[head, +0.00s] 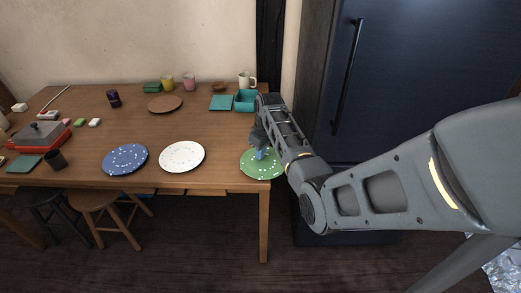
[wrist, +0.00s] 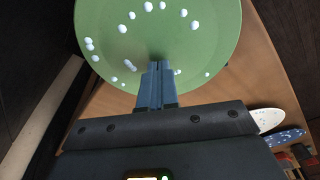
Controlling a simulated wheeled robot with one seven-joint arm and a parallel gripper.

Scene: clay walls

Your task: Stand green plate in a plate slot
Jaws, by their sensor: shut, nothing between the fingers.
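The green plate (head: 262,164) with white dots lies flat at the table's front right corner. It fills the top of the wrist view (wrist: 170,35). My gripper (head: 260,154) is over the plate, its fingers (wrist: 158,85) shut with nothing between them. The fingertips overlap the plate's near part in the wrist view; I cannot tell whether they touch it. My arm hides part of the plate's right side in the head view. I cannot make out a slotted plate rack for certain.
A white plate (head: 182,156) and a blue plate (head: 125,159) lie left of the green one. A teal box (head: 246,99), a cream mug (head: 247,80) and a brown plate (head: 165,103) are farther back. A dark fridge (head: 420,65) stands right. The table's middle is clear.

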